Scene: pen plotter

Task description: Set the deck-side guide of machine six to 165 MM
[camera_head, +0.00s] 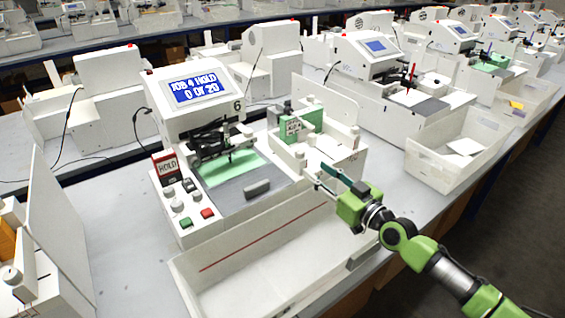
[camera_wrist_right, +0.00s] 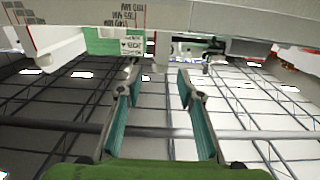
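Machine six (camera_head: 205,100) stands on the table with a blue screen (camera_head: 195,91) reading "JOB 4 HOLD 0 OF 20". At its right is a white feed unit (camera_head: 335,152) holding green stock and a small plate with a printed label (camera_head: 293,127), probably on a guide. In the right wrist view the label (camera_wrist_right: 132,46) shows upside down near a printed scale (camera_wrist_right: 128,14); its setting is too small to read. My right gripper (camera_head: 324,177) is open and empty just in front of the feed unit, and its two teal pads (camera_wrist_right: 160,82) are apart. My left gripper is out of view.
A red HOLD sign (camera_head: 167,167), knobs, and green and red buttons (camera_head: 207,213) are on machine six's front. A white open tray (camera_head: 235,285) lies in front. Another machine (camera_head: 370,60) and bin (camera_head: 445,160) stand to the right. A white panel (camera_head: 55,220) stands at left.

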